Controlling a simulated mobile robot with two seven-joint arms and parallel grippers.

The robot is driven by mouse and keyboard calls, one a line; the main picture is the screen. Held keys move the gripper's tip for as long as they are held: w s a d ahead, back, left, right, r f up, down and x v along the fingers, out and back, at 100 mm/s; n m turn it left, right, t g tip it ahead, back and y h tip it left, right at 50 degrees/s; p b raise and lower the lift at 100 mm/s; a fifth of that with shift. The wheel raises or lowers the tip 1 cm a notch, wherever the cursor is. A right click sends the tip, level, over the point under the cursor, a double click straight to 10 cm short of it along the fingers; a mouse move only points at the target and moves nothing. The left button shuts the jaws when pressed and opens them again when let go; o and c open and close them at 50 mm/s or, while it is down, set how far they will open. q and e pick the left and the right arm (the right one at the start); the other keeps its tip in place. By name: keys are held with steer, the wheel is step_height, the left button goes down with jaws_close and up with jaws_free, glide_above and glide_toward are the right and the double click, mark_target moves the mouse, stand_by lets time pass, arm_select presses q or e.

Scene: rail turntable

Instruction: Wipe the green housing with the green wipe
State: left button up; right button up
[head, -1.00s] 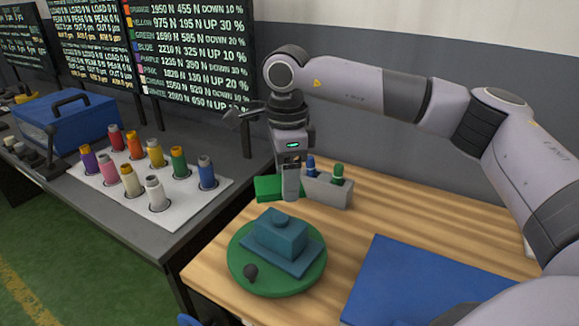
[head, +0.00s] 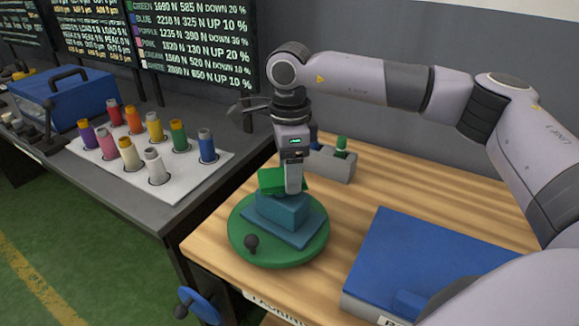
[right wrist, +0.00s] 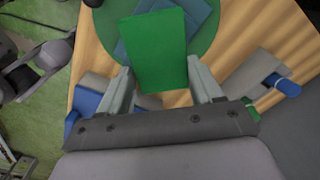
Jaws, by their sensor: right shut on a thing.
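The green housing, a teal block on a flat base (head: 283,212), sits on the round green turntable (head: 240,240) at the table's left end. A dark knob (head: 251,242) stands on the turntable's near side. My right gripper (head: 292,188) is shut on the green wipe (head: 269,180) and holds it above the housing's far side; I cannot tell whether they touch. In the right wrist view the wipe (right wrist: 152,50) reaches out from between the fingers (right wrist: 162,80) and covers much of the housing (right wrist: 201,12). My left gripper is not in view.
A grey holder (head: 335,166) with blue and green pieces stands just behind my right gripper. A blue panel (head: 420,255) is at the right, and a blue handwheel (head: 198,305) at the table's front. Coloured spools (head: 153,165) stand on the side bench. Bare wood lies right of the turntable.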

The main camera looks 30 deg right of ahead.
steer(key=shift+f+b, duration=0.45)
steer(key=shift+f, duration=0.2)
stand_by(0.3)
